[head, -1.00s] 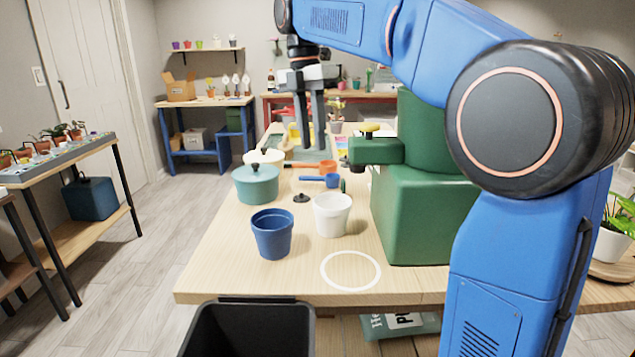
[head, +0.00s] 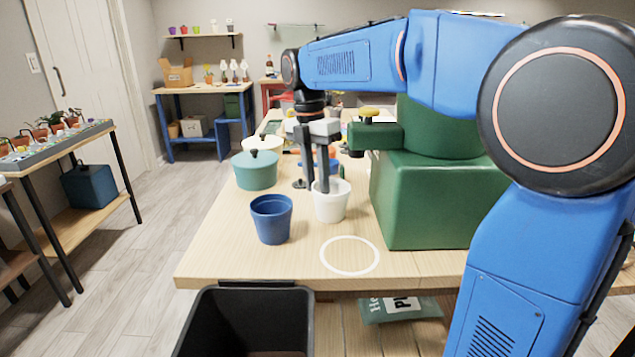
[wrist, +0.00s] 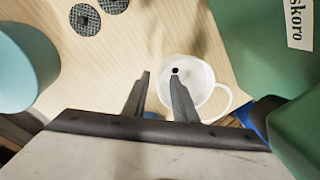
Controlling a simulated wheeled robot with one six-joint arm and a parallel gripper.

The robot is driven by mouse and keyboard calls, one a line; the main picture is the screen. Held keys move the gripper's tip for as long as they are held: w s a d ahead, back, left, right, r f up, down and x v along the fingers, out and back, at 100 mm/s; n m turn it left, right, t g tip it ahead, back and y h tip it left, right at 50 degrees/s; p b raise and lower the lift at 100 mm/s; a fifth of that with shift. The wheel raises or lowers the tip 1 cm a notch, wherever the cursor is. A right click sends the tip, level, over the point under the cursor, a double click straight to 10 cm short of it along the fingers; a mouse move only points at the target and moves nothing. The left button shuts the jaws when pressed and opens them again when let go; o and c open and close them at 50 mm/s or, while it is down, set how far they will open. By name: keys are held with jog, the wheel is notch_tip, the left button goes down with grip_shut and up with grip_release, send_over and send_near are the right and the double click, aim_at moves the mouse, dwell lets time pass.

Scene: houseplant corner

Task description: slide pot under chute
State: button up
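A white pot (head: 332,208) stands upright on the table, left of the green machine. In the wrist view the white pot (wrist: 205,75) shows its inside with a dark hole in the bottom. The green machine (head: 440,200) has a short spout arm (head: 375,138) jutting left, with a yellow knob on top. A white ring (head: 350,256) is marked on the bare table in front of the pot. My gripper (head: 316,188) is open above the pot's left rim. One finger overlaps the pot's opening and the other is outside its left wall; contact cannot be told.
A blue pot (head: 271,218) stands just left of the white pot. A teal lidded pot (head: 255,171) and a cream lidded pot (head: 262,144) stand behind it. A black bin (head: 247,325) is below the front edge. The table around the ring is clear.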

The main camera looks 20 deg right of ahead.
jog(key=shift+f, duration=0.25)
jog(key=shift+c, duration=0.5)
grip_shut()
jog(key=shift+s+d, duration=0.1)
jog(key=shift+s, duration=0.05)
